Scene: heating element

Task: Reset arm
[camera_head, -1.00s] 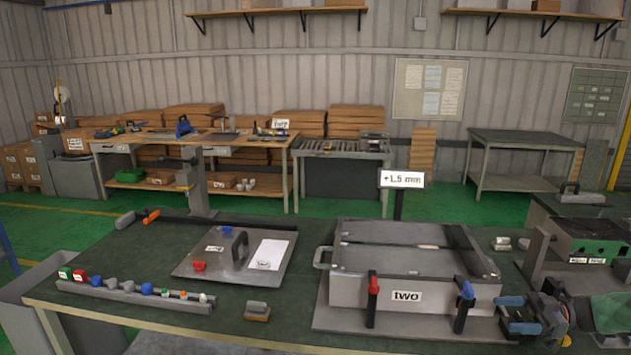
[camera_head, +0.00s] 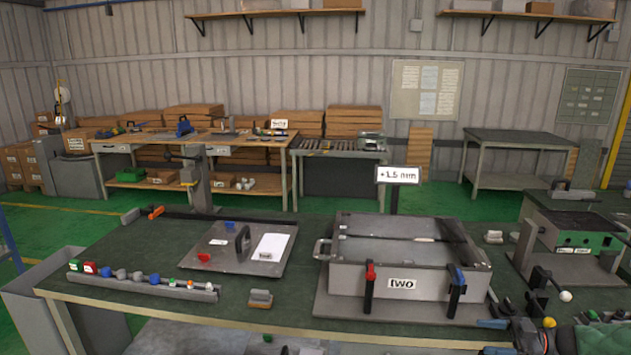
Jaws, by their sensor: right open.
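My right gripper (camera_head: 496,337) is at the lower right of the head view, at the front edge of the workbench (camera_head: 130,240). Its two blue-tipped fingers are apart, with nothing seen between them. It is to the right of and nearer than the metal box labelled "two" (camera_head: 345,285), apart from it in the picture. The box has a red-topped clamp (camera_head: 370,285) and a blue-topped clamp (camera_head: 457,290) at its front. My left gripper is not in view.
A flat plate with a handle (camera_head: 215,255) lies left of the box. A rail of small coloured parts (camera_head: 143,288) and a small block (camera_head: 260,299) are near the front edge. A white-knobbed lever (camera_head: 565,296) stands right of the gripper.

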